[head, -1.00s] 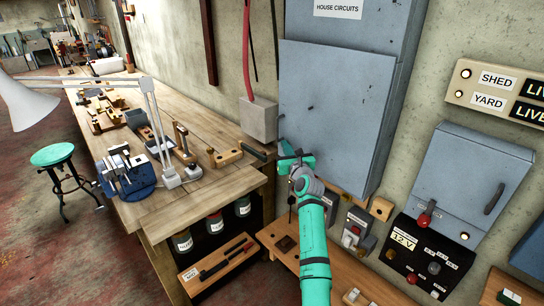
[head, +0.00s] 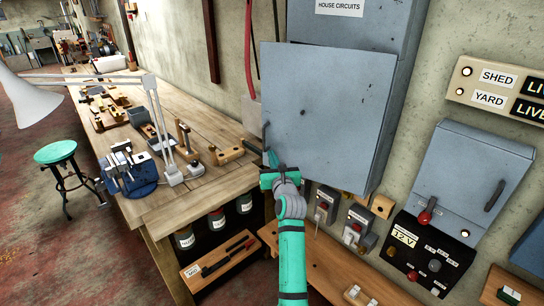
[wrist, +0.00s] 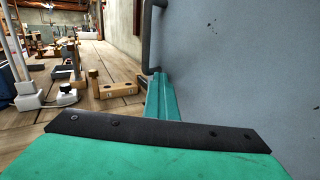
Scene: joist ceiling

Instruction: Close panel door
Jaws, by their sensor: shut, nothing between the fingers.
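The grey panel door (head: 330,110) belongs to the cabinet labelled HOUSE CIRCUITS (head: 350,25). It stands out from the cabinet, ajar, with its free edge at the left. Its dark bar handle (head: 265,136) is at that left edge and also shows in the wrist view (wrist: 148,38). My teal gripper (head: 270,160) is at the door's lower left corner, just below the handle. In the wrist view the shut, empty fingers (wrist: 163,95) lie alongside the door's face (wrist: 240,70), below the handle. I cannot tell whether they touch the door.
A wooden workbench (head: 165,208) with clamps, a lamp and a vise stands to the left. A low wooden shelf (head: 330,265) with switches lies below the door. A smaller grey box (head: 470,170) and a 12 V panel (head: 425,258) are at the right.

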